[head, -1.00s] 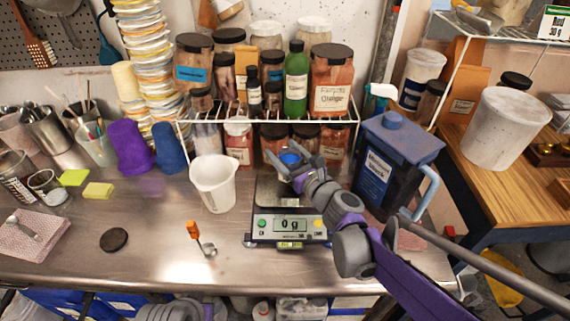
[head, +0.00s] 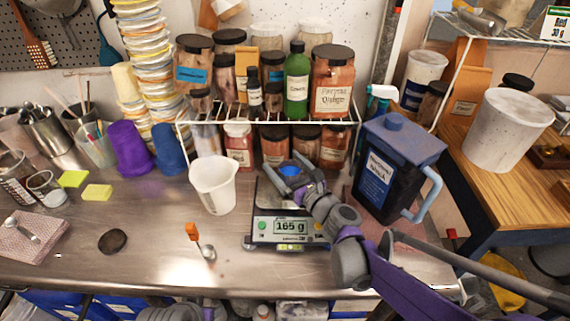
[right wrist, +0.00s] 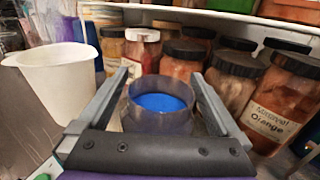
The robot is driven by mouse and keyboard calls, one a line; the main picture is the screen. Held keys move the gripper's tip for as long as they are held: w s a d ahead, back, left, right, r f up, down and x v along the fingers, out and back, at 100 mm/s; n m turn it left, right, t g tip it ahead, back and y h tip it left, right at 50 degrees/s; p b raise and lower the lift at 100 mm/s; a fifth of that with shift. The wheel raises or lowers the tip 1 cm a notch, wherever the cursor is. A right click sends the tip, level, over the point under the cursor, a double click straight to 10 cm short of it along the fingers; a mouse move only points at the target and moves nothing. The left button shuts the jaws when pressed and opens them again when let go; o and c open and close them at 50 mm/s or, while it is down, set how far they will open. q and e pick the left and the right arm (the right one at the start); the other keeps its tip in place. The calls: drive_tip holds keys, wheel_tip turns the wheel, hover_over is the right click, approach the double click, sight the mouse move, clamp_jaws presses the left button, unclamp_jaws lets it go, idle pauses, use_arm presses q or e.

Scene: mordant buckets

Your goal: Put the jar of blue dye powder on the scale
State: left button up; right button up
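The jar of blue dye powder (right wrist: 160,115) is a clear open jar with bright blue powder inside. It stands between the fingers of my right gripper (right wrist: 160,78), with a narrow gap showing on each side, so the gripper looks open around it. In the head view the blue powder (head: 290,171) shows over the plate of the scale (head: 290,228), whose display reads 165 g. The gripper and wrist hide most of the jar and part of the plate. My left gripper is not clearly in view.
A white beaker (head: 214,186) stands just left of the scale, and a dark blue container (head: 390,178) stands to its right. A rack (head: 340,123) with several pigment jars is behind. An orange-handled spoon (head: 201,243) lies in front on the left.

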drive_tip(key=shift+r, duration=0.15)
drive_tip(key=shift+s+d, duration=0.1)
drive_tip(key=shift+s, duration=0.1)
drive_tip(key=v, duration=1.1)
drive_tip(key=shift+s+d, duration=0.2)
drive_tip(key=shift+s, duration=0.05)
